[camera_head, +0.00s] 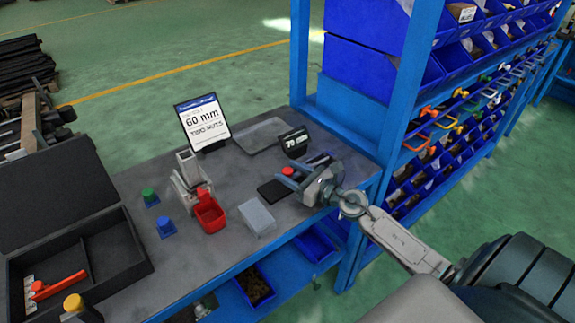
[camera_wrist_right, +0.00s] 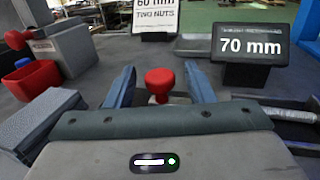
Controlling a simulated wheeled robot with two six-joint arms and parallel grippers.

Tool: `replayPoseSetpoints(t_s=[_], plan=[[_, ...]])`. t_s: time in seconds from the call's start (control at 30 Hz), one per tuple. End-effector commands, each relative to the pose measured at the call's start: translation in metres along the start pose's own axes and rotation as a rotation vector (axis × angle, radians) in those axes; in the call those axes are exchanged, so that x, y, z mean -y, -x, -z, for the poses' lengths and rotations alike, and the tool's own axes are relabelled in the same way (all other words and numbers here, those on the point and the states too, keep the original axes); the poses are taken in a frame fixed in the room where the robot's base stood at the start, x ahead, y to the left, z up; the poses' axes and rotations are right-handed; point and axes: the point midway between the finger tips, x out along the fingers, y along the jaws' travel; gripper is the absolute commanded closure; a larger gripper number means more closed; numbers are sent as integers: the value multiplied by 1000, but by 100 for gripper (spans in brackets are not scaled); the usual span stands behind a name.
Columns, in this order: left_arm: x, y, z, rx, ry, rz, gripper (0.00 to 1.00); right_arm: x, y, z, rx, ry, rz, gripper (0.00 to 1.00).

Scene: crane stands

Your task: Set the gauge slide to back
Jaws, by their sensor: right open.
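The gauge's slide has a red knob (camera_head: 288,171), which also shows in the wrist view (camera_wrist_right: 159,80). A dark display (camera_head: 294,142) beside it reads 70 mm, clearest in the wrist view (camera_wrist_right: 248,46). My right gripper (camera_head: 287,176) is open at the knob. In the wrist view its two blue-grey fingers stand left and right of the knob, with visible gaps on both sides. Whether the knob is fully between the fingertips or just beyond them is hard to tell. The slide's track is mostly hidden by the gripper. My left gripper is not in view.
A sign (camera_head: 203,122) reading 60 mm and two nuts stands at the bench's back. A grey fixture (camera_head: 188,172), red bin (camera_head: 209,212) and light grey block (camera_head: 257,216) are left of the gripper. A black open case (camera_head: 132,262) lies far left. Blue shelving (camera_head: 401,95) rises at right.

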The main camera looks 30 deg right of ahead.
Motion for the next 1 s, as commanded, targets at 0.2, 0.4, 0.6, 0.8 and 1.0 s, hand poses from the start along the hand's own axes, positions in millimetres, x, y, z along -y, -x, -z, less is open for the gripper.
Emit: replayPoseSetpoints(t_s=[0.2,0.4,0.6,0.8,1.0], plan=[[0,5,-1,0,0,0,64,0,-14,-1,0,0,0,51],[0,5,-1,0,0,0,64,0,-15,0,0,0,-1,51],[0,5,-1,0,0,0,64,0,-14,0,0,0,-1,73],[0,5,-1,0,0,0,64,0,-14,0,0,0,-1,100],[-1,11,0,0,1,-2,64,-6,-16,-2,0,-3,0,100]])
